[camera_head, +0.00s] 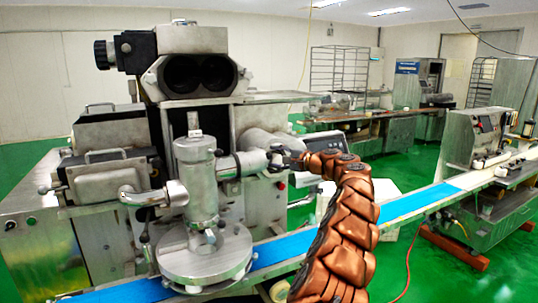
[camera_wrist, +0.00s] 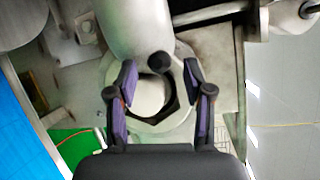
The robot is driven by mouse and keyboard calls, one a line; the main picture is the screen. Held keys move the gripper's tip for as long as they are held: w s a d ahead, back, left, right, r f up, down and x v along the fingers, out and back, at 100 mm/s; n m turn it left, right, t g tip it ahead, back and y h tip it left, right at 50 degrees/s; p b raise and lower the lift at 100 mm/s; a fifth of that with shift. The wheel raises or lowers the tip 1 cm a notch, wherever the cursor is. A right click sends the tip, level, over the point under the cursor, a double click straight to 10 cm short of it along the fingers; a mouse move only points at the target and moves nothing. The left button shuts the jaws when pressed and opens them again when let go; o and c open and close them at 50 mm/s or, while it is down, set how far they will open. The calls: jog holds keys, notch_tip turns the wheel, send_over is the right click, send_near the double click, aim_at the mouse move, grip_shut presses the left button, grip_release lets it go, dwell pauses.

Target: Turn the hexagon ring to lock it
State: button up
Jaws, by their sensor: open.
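The hexagon ring (camera_wrist: 152,127) shows in the wrist view as a pale metal ring with a dark six-sided inner edge, around the end of a metal pipe (camera_wrist: 132,25). My gripper (camera_wrist: 160,70) is open, with one purple-padded finger on each side of the ring's middle. Whether the fingers touch the ring cannot be told. A small dark knob (camera_wrist: 159,62) lies between the fingertips. In the head view my gripper (camera_head: 282,158) is at the right end of the machine's horizontal pipe (camera_head: 257,140); it and my arm largely hide the ring there.
The encrusting machine's upright cylinder (camera_head: 197,180) stands left of my gripper, above a round metal plate (camera_head: 205,259). A blue conveyor belt (camera_head: 408,206) runs below. More machines, including a conveyor unit (camera_head: 477,140), stand at the right. Green floor (camera_head: 418,164) is open between them.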

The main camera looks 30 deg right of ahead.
aim_at(269, 156)
jog(key=shift+p+x, duration=0.5)
jog(key=shift+x, duration=1.15)
jog(key=shift+c, duration=0.4)
grip_shut()
